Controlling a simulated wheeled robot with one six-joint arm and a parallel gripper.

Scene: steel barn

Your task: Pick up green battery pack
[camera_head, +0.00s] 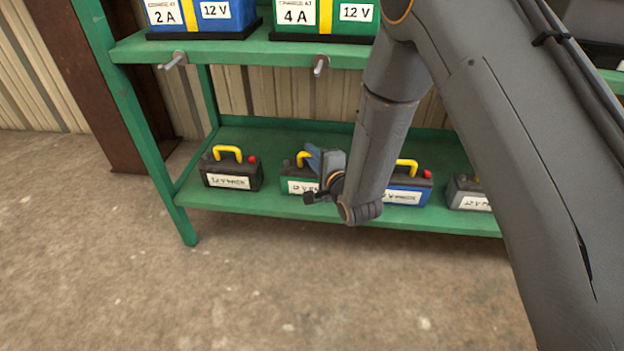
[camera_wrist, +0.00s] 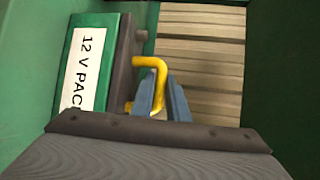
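The green battery pack (camera_head: 298,187) has a dark case, a green front, a white "12 V PACK" label and a yellow handle. It stands on the lower shelf, second from the left, partly hidden behind my gripper (camera_head: 313,158). In the wrist view the pack (camera_wrist: 112,38) is at the left, its label turned sideways. The blue fingers of my gripper (camera_wrist: 161,93) lie close on both sides of the yellow handle (camera_wrist: 160,68) and look shut on it. The pack appears to rest on the shelf.
A black pack (camera_head: 232,175) stands to the left on the green shelf (camera_head: 250,203). A blue pack (camera_head: 408,187) and a grey one (camera_head: 468,193) stand to the right. Chargers (camera_head: 202,14) sit on the upper shelf, with pegs (camera_head: 320,65) below. The concrete floor in front is clear.

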